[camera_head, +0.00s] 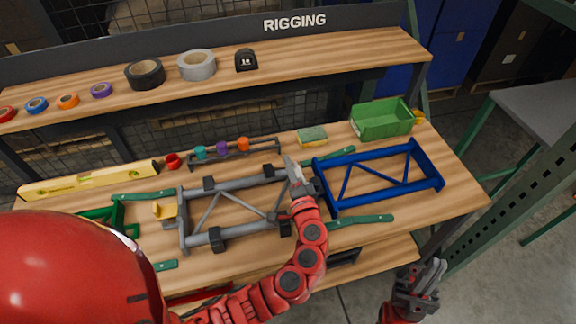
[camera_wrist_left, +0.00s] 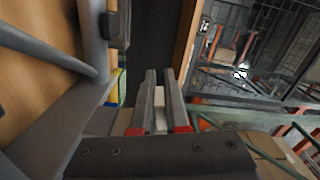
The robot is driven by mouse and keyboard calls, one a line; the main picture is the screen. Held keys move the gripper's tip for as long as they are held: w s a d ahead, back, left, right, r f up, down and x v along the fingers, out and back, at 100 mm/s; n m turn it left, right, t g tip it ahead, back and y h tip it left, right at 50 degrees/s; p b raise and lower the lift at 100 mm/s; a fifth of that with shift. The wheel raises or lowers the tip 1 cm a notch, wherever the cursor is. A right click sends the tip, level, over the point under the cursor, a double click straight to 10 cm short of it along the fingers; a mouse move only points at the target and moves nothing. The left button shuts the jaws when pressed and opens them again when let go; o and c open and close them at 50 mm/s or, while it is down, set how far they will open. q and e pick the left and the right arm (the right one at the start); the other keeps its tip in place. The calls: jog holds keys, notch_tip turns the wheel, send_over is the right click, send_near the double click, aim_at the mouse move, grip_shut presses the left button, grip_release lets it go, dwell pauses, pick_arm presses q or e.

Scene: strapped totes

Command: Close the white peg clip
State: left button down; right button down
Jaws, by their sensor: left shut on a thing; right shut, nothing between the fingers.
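My left gripper (camera_head: 290,162) is at the right end of a grey metal frame (camera_head: 230,190), near the gap to the blue frame. In the left wrist view its two fingers (camera_wrist_left: 161,88) are shut on a small white piece (camera_wrist_left: 159,108), which seems to be the white peg clip. How far the clip is closed cannot be told. The clip is not clearly visible in the head view, where the gripper covers that spot. My right gripper (camera_head: 420,283) is shut and empty, off the bench's front right, over the floor.
A blue frame (camera_head: 345,205) lies right of the grey one. A green bin (camera_head: 382,122), a sponge (camera_head: 312,136) and a rack (camera_head: 268,151) with coloured pieces stand behind. A yellow level (camera_head: 90,180) lies at left. Tape rolls and a tape measure (camera_head: 246,60) sit on the shelf.

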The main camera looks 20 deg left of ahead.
pick_arm(q)
jog(key=d+m+p, duration=0.1)
jog(key=m, duration=0.1)
jog(key=w+r+m+p, duration=0.1)
jog(key=m, duration=0.1)
jog(key=d+m+p, duration=0.1)
jog(key=m, duration=0.2)
jog(key=shift+w+d+r+p, duration=0.3)
jog(key=shift+w+d+p, duration=0.05)
jog(key=shift+w, duration=0.05)
jog(key=w+d+f+m+p, duration=0.1)
jog(key=m+p, duration=0.1)
jog(key=m, duration=0.2)
jog(key=w+d+f+m+p, duration=0.1)
jog(key=d+m+p, duration=0.1)
jog(key=m, duration=0.3)
jog(key=w+d+f+m+p, duration=0.1)
jog(key=m+p, duration=0.1)
jog(key=m, duration=0.2)
jog(key=shift+d+f+m, duration=0.2)
jog(key=shift+m, duration=0.1)
jog(key=shift+f, duration=0.1)
jog(key=c, duration=0.9)
grip_release()
